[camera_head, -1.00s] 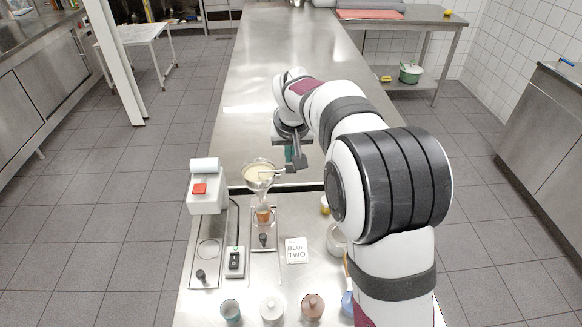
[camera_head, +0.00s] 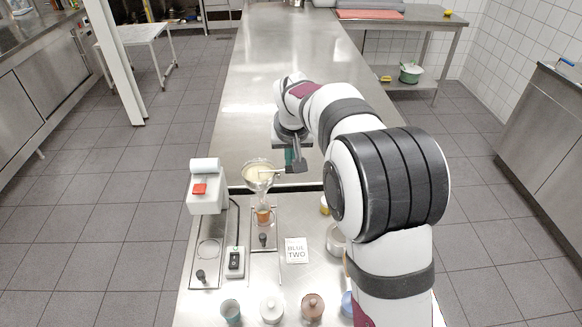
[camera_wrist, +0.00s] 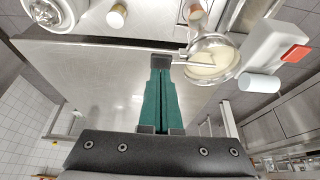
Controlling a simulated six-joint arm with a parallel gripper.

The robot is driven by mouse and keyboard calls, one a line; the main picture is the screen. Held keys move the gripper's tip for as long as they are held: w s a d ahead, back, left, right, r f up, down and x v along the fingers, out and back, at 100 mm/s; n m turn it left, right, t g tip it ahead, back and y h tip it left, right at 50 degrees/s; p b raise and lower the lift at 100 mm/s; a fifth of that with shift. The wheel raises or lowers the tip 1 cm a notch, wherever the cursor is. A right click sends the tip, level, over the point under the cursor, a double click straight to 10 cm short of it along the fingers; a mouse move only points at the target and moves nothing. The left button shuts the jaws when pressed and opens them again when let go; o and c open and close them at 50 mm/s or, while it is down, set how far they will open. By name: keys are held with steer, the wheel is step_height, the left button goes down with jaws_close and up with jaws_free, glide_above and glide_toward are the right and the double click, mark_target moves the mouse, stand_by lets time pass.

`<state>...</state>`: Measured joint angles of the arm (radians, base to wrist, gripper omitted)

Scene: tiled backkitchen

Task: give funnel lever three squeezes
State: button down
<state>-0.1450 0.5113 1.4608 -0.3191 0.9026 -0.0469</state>
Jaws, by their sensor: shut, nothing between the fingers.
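The funnel (camera_head: 258,176), holding cream-coloured batter, stands in a holder at the near edge of the long steel table; it also shows in the wrist view (camera_wrist: 222,58). A thin pale lever rod (camera_wrist: 193,62) runs from the funnel toward my fingertips. My gripper (camera_wrist: 161,66) has teal fingers, closed together with nothing between them. A dark block sits at the rod's end, by the fingertips; I cannot tell whether they touch it. In the head view my gripper (camera_head: 289,156) is just right of the funnel, partly hidden by my wrist. An amber vessel (camera_head: 263,215) is under the funnel.
A white device with a red button (camera_head: 200,189) stands left of the funnel. In front are a switch box (camera_head: 235,262), a card reading "BLUE TWO" (camera_head: 297,251), and teal (camera_head: 230,312), white (camera_head: 271,309) and brown (camera_head: 312,307) pots. The long table (camera_head: 275,60) beyond is clear.

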steer(key=shift+f, duration=0.85)
steer(key=shift+r, duration=2.25)
step_height(320, 180, up, 4)
steer(key=shift+f, duration=3)
